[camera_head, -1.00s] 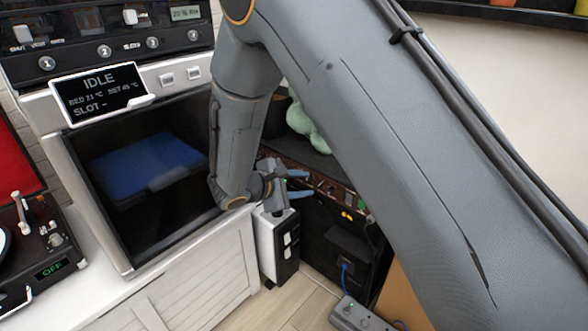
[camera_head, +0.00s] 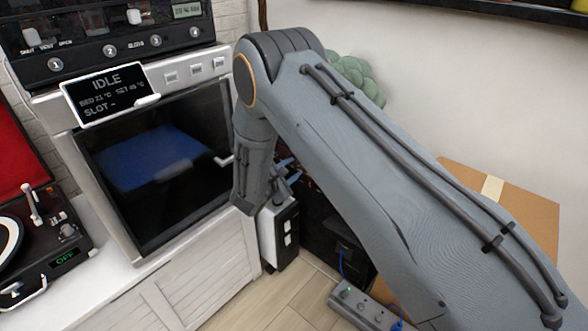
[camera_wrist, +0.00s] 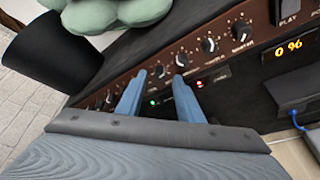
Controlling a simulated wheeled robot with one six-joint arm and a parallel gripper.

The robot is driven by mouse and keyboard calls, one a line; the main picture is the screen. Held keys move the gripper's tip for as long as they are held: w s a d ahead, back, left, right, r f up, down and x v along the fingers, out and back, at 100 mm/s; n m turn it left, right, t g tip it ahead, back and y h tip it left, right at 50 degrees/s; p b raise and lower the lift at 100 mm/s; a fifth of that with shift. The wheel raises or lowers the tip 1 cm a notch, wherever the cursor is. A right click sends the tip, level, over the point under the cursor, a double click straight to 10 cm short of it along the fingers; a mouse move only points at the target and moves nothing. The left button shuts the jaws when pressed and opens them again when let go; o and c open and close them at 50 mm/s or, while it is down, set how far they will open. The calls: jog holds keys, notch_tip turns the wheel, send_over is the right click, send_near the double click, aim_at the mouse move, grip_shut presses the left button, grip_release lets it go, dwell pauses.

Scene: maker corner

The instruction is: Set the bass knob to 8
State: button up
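The amplifier's brown control panel (camera_wrist: 195,52) runs diagonally across the wrist view with a row of dark knobs with white pointers. Their labels are too blurred to tell which is the bass knob. My gripper (camera_wrist: 159,76) is open, its two blue fingers pointing at the panel. One knob (camera_wrist: 158,72) shows between the fingertips, and another knob (camera_wrist: 181,60) is just beyond the right fingertip. Contact cannot be made out. In the head view my gripper (camera_head: 287,170) is small beside the dark amplifier (camera_head: 322,232), whose panel is mostly hidden by my arm.
An orange "0 %" display (camera_wrist: 288,48) is at the panel's right. A green plant (camera_wrist: 115,12) and a dark pot (camera_wrist: 50,50) stand behind. In the head view, an oven-like machine (camera_head: 160,175) is left, a power strip (camera_head: 362,308) lies on the floor, and a cardboard box (camera_head: 525,210) is right.

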jog(key=shift+w+d+f, duration=0.15)
jog(key=shift+w+d, duration=0.1)
jog(key=shift+w, duration=0.35)
grip_shut()
jog(key=shift+s+f+m+b, duration=0.1)
jog(key=shift+m+b, duration=0.2)
jog(key=shift+m, duration=0.3)
grip_release()
jog(key=shift+s, duration=0.1)
